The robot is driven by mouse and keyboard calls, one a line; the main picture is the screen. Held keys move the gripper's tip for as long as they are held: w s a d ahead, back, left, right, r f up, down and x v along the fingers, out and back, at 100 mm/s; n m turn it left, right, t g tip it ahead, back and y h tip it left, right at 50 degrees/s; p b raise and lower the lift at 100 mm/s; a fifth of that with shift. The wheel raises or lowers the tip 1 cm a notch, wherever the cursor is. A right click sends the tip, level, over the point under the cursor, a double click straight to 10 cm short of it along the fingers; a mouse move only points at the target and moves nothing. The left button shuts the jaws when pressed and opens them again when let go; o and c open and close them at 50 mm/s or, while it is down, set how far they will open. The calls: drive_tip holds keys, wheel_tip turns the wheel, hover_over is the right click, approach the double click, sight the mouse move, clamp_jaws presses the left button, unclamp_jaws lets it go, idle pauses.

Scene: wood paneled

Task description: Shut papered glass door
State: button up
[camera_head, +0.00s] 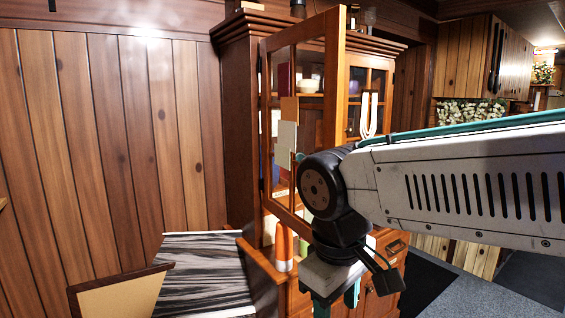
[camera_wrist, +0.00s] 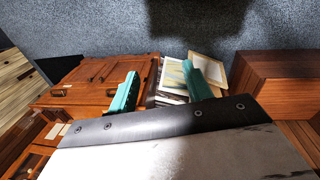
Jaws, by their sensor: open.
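The papered glass door (camera_head: 334,70) is a wood-framed door on the upper part of a wooden cabinet (camera_head: 240,105). It stands open, swung out from the cabinet front, with pale and tan papers (camera_head: 287,142) showing on or through its glass. My gripper (camera_head: 336,300) points down by the door's lower right corner in the head view, and my arm hides part of that corner. Whether it touches the door I cannot tell. In the wrist view its two teal fingers (camera_wrist: 163,92) are apart with nothing between them. I cannot make out the door surely in the wrist view.
A second glass door (camera_head: 376,85) is on the cabinet's right side. Lower wooden fronts (camera_wrist: 95,75) show below. A striped surface (camera_head: 205,270) is at left. Grey floor (camera_wrist: 95,30) is open beyond.

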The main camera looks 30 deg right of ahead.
drive_tip(key=w+d+r+n+g+h, duration=0.2)
drive_tip(key=w+d+r+n+h, duration=0.1)
drive_tip(key=w+d+n+h, duration=0.15)
drive_tip(key=n+h, duration=1.2)
drive_tip(key=n, duration=0.2)
approach(310, 159)
drive_tip(key=d, duration=0.8)
drive_tip(key=s+d, duration=0.1)
drive_tip(key=d, duration=0.1)
drive_tip(key=shift+d+f, duration=0.1)
drive_tip(key=shift+d, duration=0.2)
clamp_jaws()
drive_tip(key=shift+t, duration=0.4)
